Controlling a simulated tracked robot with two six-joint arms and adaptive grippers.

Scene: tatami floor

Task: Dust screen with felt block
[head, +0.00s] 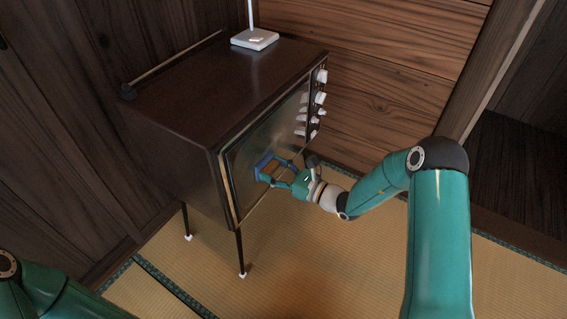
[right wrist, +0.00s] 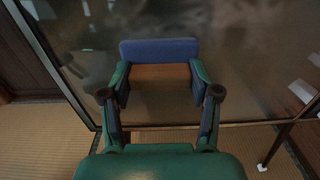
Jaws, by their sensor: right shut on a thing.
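The screen (head: 245,152) is the dark glass front of an old wooden television set on thin legs. It also fills much of the right wrist view (right wrist: 250,70), looking grey and hazy with blurred reflections. My right gripper (head: 270,170) is shut on the felt block (right wrist: 158,50), which has a blue face and a brown body. The block is at the lower part of the screen, its blue side toward the glass. I cannot tell for certain whether it touches. My left arm shows at the lower left corner, but its gripper is out of view.
White knobs (head: 318,98) run down the set's right side. A white-based stand (head: 254,39) and a thin rod (head: 175,62) are on top of the cabinet (head: 190,90). Wooden walls stand close behind. The tatami floor (head: 330,265) in front is clear.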

